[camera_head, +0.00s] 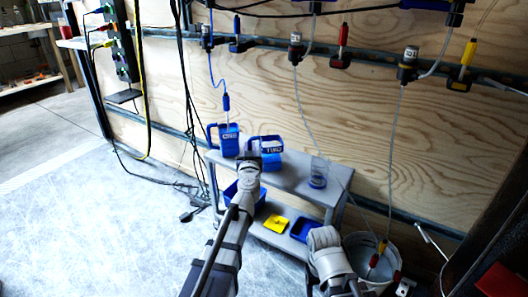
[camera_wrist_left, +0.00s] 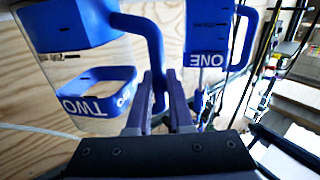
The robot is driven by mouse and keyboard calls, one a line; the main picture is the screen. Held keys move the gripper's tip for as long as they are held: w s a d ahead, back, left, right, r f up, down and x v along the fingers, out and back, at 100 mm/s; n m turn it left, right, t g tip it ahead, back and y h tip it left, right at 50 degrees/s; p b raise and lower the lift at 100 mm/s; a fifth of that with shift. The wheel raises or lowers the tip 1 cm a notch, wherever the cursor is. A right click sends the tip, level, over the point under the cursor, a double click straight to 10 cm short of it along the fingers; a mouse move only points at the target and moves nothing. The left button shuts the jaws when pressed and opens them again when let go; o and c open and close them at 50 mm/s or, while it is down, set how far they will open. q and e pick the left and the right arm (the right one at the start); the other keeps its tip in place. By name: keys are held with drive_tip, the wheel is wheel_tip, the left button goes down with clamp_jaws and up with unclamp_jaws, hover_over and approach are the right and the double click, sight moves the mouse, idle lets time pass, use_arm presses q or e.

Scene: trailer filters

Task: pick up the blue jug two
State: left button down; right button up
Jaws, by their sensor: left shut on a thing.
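The blue jug two (camera_head: 271,161) is at the shelf unit's top, a clear body with blue bands and the word TWO. In the left wrist view, jug two (camera_wrist_left: 65,24) fills the left side, its blue handle running down between the fingers. My left gripper (camera_head: 249,164) is shut on that handle; its fingers (camera_wrist_left: 160,98) show in the wrist view. I cannot tell whether the jug touches the shelf. My right gripper (camera_head: 325,238) is low at the shelf's right; its fingers are not clear.
The blue jug one (camera_head: 229,141) stands just left of jug two, and it also shows close by in the wrist view (camera_wrist_left: 208,60). A clear blue-based cup (camera_head: 318,174) stands at the right on the grey shelf unit (camera_head: 292,179). Hoses hang before the plywood wall.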

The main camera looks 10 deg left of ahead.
use_arm(q)
drive_tip(key=shift+r, duration=0.3)
use_arm(e)
drive_tip(key=shift+r, duration=0.25)
use_arm(q)
wheel_tip(320, 180, up, 9)
drive_tip(key=p, duration=1)
drive_tip(key=shift+r, duration=0.2)
use_arm(e)
wheel_tip(320, 180, up, 10)
drive_tip(key=shift+f, duration=0.25)
